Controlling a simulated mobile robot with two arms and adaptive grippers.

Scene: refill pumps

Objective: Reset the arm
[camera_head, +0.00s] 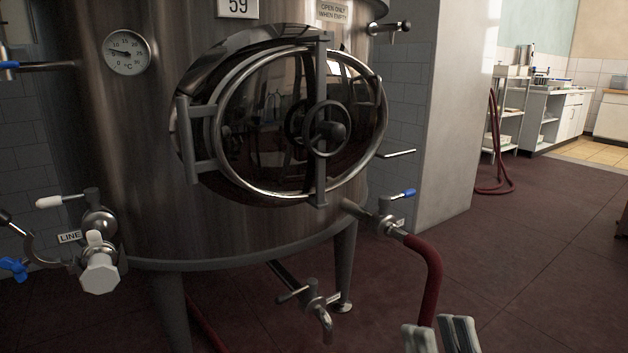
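My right gripper (439,334) shows at the bottom edge, right of the middle. Only its two pale grey fingertips are in the picture. They stand apart with a gap between them and appear empty. The red hose (431,270) comes down from the tank's outlet and its lower part meets the left fingertip in the picture. I cannot tell whether they touch. The rest of my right arm is out of the frame. My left gripper and arm are not in view.
The steel tank (240,225) fills the left and centre, with a round hatch (262,165) and a blue-handled valve (388,222). A bottom tap (318,308) sticks out low. A LINE valve (98,270) is at left. The red floor (530,270) at right is clear.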

